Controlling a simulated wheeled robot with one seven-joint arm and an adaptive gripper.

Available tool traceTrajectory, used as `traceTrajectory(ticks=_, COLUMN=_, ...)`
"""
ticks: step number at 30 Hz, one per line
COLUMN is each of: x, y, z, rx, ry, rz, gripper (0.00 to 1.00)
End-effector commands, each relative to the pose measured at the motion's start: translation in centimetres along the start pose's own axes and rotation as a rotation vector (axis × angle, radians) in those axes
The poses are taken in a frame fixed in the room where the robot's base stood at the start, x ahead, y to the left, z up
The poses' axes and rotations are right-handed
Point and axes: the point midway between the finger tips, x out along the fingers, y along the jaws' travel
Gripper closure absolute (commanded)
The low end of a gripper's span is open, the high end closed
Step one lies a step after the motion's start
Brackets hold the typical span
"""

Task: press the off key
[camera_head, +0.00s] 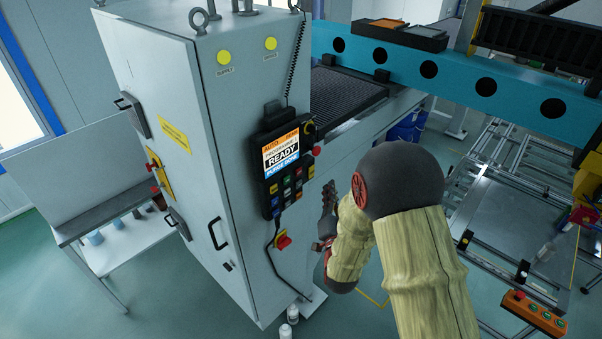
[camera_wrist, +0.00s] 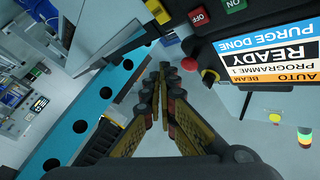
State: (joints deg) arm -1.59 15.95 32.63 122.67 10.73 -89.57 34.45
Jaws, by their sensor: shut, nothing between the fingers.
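The off key (camera_wrist: 198,16) is a red key marked OFF, beside a green ON key (camera_wrist: 235,5) at the top of the wrist view. It sits on the dark control panel under its screen (camera_wrist: 270,50). In the head view the panel (camera_head: 263,150) hangs on the grey cabinet, and the red key (camera_head: 311,171) shows small at its right edge. My gripper (camera_wrist: 165,70) is shut and empty; its fingertips are apart from the key, below and left of it in the wrist view. In the head view my gripper (camera_head: 328,195) is right of the panel, partly hidden by my arm.
A red round button (camera_wrist: 209,77) juts out beside the screen, near my fingers. A blue beam (camera_head: 430,68) runs behind my arm. The cabinet door handle (camera_head: 218,233) sticks out at left.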

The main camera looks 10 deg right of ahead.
Motion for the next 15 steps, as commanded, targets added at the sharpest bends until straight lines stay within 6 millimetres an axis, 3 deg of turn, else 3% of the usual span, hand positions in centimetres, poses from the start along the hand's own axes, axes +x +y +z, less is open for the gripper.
traceTrajectory(ticks=15, x=0.40, y=-0.40, z=0.20, rx=0.014, ry=0.001, rz=-0.002, gripper=1.00)
